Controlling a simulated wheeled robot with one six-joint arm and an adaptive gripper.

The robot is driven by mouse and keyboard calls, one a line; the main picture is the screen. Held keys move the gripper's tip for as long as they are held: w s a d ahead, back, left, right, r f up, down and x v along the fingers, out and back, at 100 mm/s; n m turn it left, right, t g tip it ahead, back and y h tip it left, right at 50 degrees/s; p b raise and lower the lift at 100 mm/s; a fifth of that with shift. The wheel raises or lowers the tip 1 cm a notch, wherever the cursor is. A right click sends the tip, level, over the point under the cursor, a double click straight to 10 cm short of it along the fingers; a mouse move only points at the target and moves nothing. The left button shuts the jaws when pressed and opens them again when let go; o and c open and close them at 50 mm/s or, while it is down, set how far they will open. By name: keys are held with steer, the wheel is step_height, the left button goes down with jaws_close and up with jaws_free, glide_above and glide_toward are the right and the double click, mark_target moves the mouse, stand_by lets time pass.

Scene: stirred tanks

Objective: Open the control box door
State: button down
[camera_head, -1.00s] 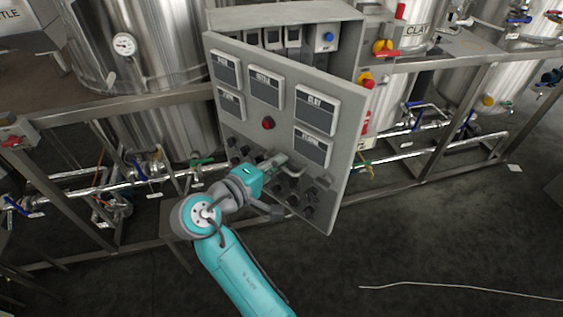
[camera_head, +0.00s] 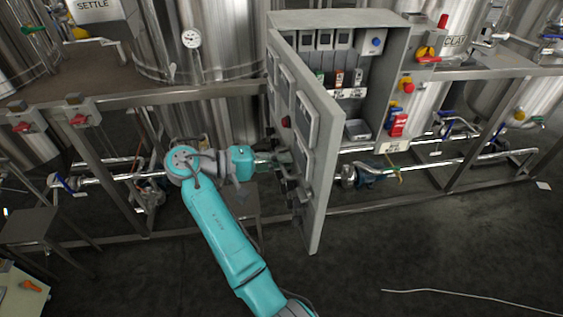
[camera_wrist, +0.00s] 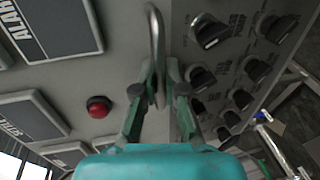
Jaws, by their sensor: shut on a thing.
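The grey control box (camera_head: 338,17) stands in front of the steel tanks. Its door (camera_head: 322,140) is swung wide open, hinged at the left, and the inside of the box shows. My gripper (camera_head: 284,160) is at the lower part of the door's front face. In the wrist view my gripper (camera_wrist: 158,85) is shut on the curved metal door handle (camera_wrist: 154,40). In the head view the handle is hidden behind the gripper and door. A red button (camera_wrist: 99,107) and several black knobs (camera_wrist: 208,32) sit on the door face beside the handle.
Inside the box are switches and labels (camera_head: 345,93). A steel frame rail (camera_head: 130,95) and pipes (camera_head: 105,180) run behind my arm at the left. The dark floor (camera_head: 440,240) at right front is clear, with a thin white cable (camera_head: 450,294) lying on it.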

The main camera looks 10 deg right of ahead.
steer(key=shift+w, duration=0.1)
steer(key=c, duration=1.2)
jaws_free()
steer(key=shift+c, duration=0.2)
